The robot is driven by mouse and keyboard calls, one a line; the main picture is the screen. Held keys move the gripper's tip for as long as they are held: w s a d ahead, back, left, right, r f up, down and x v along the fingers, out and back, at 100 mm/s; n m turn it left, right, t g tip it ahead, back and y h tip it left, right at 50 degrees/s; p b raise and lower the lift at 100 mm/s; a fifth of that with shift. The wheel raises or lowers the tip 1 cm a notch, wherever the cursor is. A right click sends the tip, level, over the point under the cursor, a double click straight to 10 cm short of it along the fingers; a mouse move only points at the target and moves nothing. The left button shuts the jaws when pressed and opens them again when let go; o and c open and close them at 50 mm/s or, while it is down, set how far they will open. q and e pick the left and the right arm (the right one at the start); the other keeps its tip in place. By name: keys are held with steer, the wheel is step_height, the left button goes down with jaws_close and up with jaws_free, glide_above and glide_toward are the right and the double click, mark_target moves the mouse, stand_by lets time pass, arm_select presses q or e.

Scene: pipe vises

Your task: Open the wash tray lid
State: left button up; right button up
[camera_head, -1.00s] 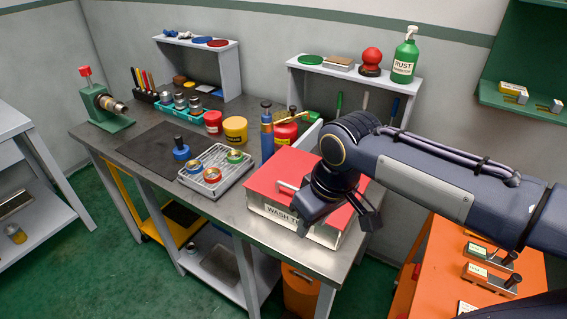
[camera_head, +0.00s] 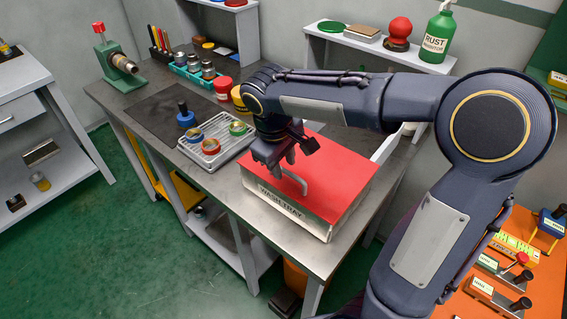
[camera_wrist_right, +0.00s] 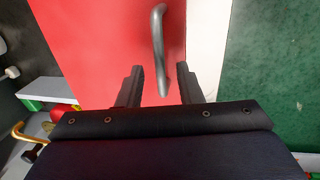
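The wash tray (camera_head: 285,204) is a pale box with a "WASH TRAY" label on its front. Its red lid (camera_head: 335,178) lies shut on top. A grey bar handle (camera_head: 295,181) stands on the lid near the front edge; it also shows in the right wrist view (camera_wrist_right: 159,45). My right gripper (camera_head: 290,156) is over the lid, close behind the handle. In the right wrist view its two fingers (camera_wrist_right: 159,84) are apart, with the handle's near end between or just past the tips; contact cannot be told. My left gripper is not in view.
A grey parts tray (camera_head: 213,150) with colored rings stands left of the wash tray. Red and yellow jars (camera_head: 223,88) stand behind it. A shelf with a green bottle (camera_head: 437,36) is behind the lid. An orange surface (camera_head: 530,265) with tools is at the right.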

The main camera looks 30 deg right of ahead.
steer(key=shift+f, duration=0.35)
jaws_close()
steer(key=w+d+p, duration=0.2)
steer(key=w+d, duration=0.2)
steer(key=d, duration=0.5)
steer(key=w+d+p, duration=0.3)
steer(key=w+d, duration=0.1)
steer(key=d, duration=0.6)
steer(key=shift+d, duration=0.2)
jaws_free()
